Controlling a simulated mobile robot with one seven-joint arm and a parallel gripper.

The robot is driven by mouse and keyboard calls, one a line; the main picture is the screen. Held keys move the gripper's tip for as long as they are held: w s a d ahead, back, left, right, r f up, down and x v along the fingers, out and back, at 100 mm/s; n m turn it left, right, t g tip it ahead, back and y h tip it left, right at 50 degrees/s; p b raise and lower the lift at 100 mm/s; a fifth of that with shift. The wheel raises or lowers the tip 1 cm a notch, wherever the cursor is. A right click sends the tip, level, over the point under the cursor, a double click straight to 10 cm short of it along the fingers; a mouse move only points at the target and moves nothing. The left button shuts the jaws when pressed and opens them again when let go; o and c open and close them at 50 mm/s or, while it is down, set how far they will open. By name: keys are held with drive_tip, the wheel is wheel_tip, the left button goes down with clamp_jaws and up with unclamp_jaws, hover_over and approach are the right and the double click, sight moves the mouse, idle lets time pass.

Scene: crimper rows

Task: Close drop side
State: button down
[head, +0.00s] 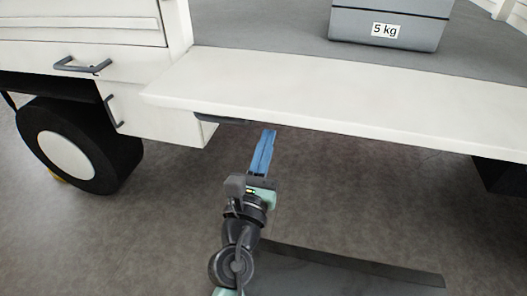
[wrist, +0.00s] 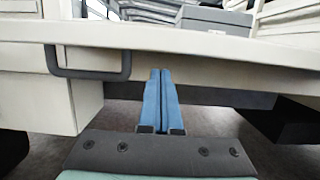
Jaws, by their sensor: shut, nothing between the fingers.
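The drop side (head: 350,98) is a long white panel that lies folded out, roughly level, along the edge of the grey truck bed. In the wrist view the drop side (wrist: 215,42) spans the picture as a white band. A dark grey handle (head: 219,119) sits at its underside near the left end; it also shows in the wrist view (wrist: 90,75), left of the fingers. My gripper (head: 268,136) has blue fingers, shut together and empty. It is low in front of the panel, right of the handle; whether the fingertips touch the panel I cannot tell.
A grey box marked 5 kg (head: 388,22) stands on the truck bed (head: 270,32). White cabinets with a drawer handle (head: 82,66) and a wheel (head: 75,150) are at the left. The floor (head: 400,215) below the panel is mostly clear.

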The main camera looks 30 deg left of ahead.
sight(269, 122)
drive_tip(key=shift+r, duration=0.75)
drive_tip(key=shift+p, duration=0.35)
drive_tip(key=r+p, duration=0.1)
drive_tip(key=p, duration=0.2)
drive_tip(key=shift+r, duration=0.3)
